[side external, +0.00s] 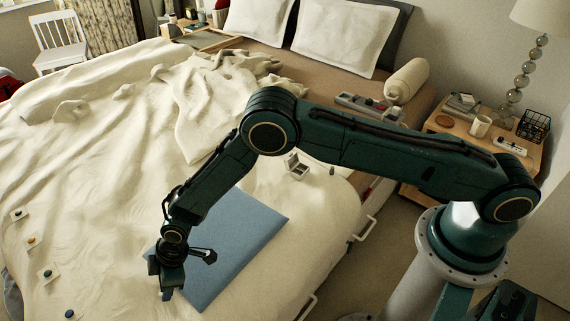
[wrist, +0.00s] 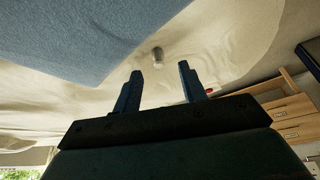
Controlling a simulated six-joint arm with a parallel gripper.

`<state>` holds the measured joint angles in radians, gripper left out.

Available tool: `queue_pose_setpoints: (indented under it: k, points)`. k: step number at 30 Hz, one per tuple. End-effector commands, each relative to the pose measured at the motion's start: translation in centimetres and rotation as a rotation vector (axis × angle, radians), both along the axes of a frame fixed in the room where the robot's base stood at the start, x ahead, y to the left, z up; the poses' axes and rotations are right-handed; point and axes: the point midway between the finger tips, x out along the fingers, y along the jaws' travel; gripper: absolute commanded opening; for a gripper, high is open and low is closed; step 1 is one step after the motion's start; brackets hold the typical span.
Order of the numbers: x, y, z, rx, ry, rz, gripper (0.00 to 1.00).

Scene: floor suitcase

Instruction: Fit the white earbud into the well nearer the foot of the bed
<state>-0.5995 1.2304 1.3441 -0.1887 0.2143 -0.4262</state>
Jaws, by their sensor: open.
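My gripper (side external: 163,282) is low at the left front of the blue mat (side external: 245,235), with nothing seen in it. In the wrist view my gripper (wrist: 160,72) has its two fingers apart. A small white box with a dark opening (side external: 297,168), possibly the earbud case, stands on the bed below my raised arm. Its wells are too small to tell apart. I cannot make out the earbud for certain in the side view.
The bed is covered by a rumpled cream duvet (side external: 110,130). Several small cards (side external: 47,274) with coloured dots lie at its left. A small greyish thing (side external: 331,171) is near the white box. A nightstand (side external: 500,150) with a mug and lamp stands at the right.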

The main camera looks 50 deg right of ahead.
Motion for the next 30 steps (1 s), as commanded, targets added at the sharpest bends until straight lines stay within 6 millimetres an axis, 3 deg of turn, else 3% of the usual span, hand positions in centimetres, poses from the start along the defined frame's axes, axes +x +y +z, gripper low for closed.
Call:
queue_pose_setpoints:
  k: [15,30]
  points:
    - [0.9,1.3,-4.1,-0.001,0.000,0.000,0.42]
    - [1.0,1.5,-4.6,0.000,0.000,0.000,0.42]
